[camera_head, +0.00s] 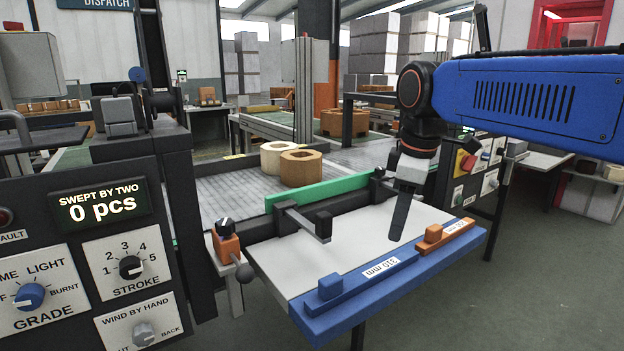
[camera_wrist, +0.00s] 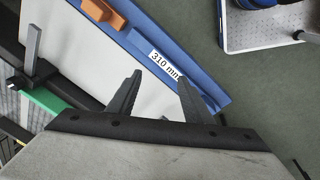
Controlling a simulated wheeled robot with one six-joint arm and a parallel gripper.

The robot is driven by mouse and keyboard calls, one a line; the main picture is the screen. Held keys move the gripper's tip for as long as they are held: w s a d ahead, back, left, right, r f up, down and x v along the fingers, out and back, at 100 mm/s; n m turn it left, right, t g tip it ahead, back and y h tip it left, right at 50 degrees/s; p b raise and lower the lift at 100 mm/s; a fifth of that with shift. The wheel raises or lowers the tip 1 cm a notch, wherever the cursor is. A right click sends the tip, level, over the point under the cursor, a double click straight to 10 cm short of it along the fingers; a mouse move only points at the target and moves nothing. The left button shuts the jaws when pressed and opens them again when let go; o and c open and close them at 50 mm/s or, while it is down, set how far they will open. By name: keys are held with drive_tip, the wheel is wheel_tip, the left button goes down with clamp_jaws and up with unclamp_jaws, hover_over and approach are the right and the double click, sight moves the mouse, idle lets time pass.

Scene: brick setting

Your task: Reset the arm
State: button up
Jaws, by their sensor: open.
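My gripper (camera_head: 402,215) hangs from my blue arm above the right part of a white-topped table (camera_head: 300,262) with a blue front edge. In the wrist view, my gripper (camera_wrist: 160,95) shows two dark fingers spread apart, with nothing between them. A label reading "310 mm" (camera_wrist: 164,66) on the blue edge lies beyond the fingertips. An orange block (camera_head: 433,233) sits on the blue edge, right of the gripper in the head view. It also shows at the top of the wrist view (camera_wrist: 102,12).
A green bar (camera_head: 318,190) runs along the table's back. Behind it, two ring-shaped blocks, one cream (camera_head: 277,153) and one tan (camera_head: 301,168), stand on a grey conveyor. A control panel (camera_head: 90,240) reading "0 pcs" stands at left. Floor at right front is clear.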

drive_tip(key=s+d+f+m+t, duration=0.1)
drive_tip(key=s+d+f+m, duration=0.4)
drive_tip(key=s+f, duration=0.4)
drive_tip(key=s+d+f+m+t, duration=0.1)
drive_tip(key=s+d+f+m, duration=0.5)
drive_tip(key=s+f+m, duration=0.2)
wheel_tip(320, 180, down, 2)
drive_tip(key=shift+s+d+f+t+h, duration=0.15)
drive_tip(key=shift+s+d+t+h, duration=0.15)
drive_tip(key=shift+s, duration=0.35)
